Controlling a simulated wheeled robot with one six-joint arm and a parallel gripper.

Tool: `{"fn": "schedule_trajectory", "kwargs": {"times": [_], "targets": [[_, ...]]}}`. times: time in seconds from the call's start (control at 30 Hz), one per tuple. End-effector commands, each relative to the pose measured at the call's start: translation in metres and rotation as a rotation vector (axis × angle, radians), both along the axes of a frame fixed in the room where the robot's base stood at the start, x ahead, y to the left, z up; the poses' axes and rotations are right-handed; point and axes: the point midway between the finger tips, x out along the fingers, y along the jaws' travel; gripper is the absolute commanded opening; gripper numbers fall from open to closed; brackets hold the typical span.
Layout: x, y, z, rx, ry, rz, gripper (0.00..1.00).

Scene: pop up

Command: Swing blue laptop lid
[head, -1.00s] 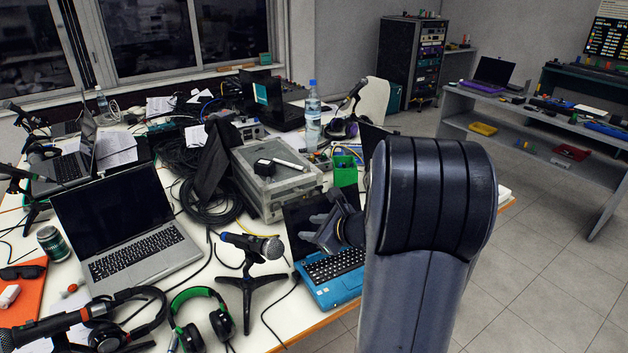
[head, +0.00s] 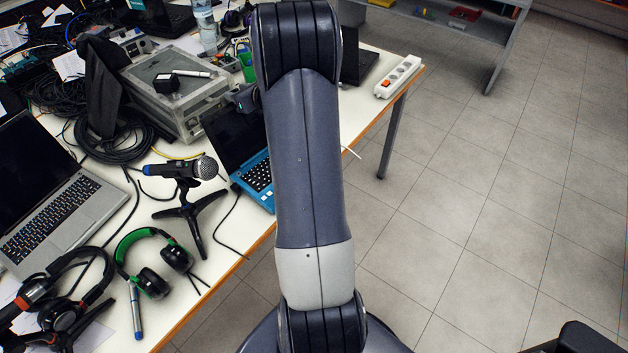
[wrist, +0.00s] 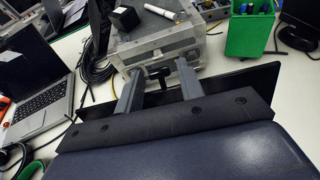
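The blue laptop (head: 256,172) stands at the table's front edge, partly hidden behind my arm. Its dark lid (head: 226,135) is raised, with the screen facing the front. The blue base and part of the black keyboard show. In the wrist view, a black panel that looks like the lid (wrist: 245,82) lies across, beyond my gripper's mount. My gripper (wrist: 158,76) has its two grey fingers apart, with nothing clearly held between them. In the head view a small part of my gripper shows near the lid's upper right edge; my arm hides the rest. Contact with the lid cannot be told.
A silver case (head: 170,90) stands behind the laptop, with a green holder (wrist: 250,32) to its right. A microphone on a stand (head: 188,185) and green headphones (head: 150,262) are left of the laptop. A power strip (head: 398,77) lies at the right.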

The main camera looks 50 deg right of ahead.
Motion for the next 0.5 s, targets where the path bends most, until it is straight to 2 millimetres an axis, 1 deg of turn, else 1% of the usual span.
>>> {"fn": "schedule_trajectory", "kwargs": {"times": [0.03,0.37,0.5], "targets": [[0.0053,0.0001,-0.0018,0.001,0.001,0.0,0.36],[0.0031,-0.0001,-0.0012,-0.001,0.001,-0.001,0.09],[0.0007,-0.0003,-0.0004,-0.001,0.001,-0.001,0.07]]}}
